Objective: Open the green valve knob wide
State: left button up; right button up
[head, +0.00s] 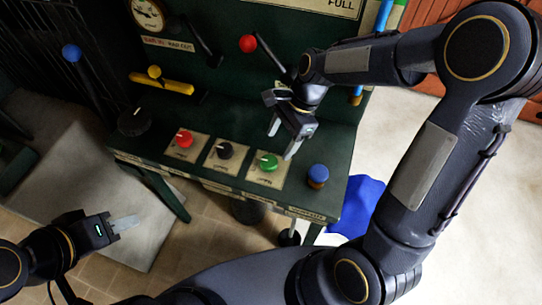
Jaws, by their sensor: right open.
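The green valve knob (267,162) sits on a cream label plate near the right end of the dark green machine ledge. My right gripper (281,143) is open above the ledge, with its fingers pointing down close to the green knob. One finger comes down beside the knob on its right; I cannot tell if it touches. My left gripper (126,223) is low at the left, away from the machine, and its finger gap is not clear.
A black knob (225,150) and a red knob (184,139) stand left of the green one. A blue-topped knob (318,175) stands at its right. A red-ball lever (248,44), a yellow handle (162,83) and a blue-ball lever (71,52) rise behind.

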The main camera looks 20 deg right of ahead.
aim_at(269, 161)
jog(key=x, duration=0.7)
jog(key=shift+a+f, duration=0.15)
jog(key=shift+f, duration=0.1)
jog(key=c, duration=1)
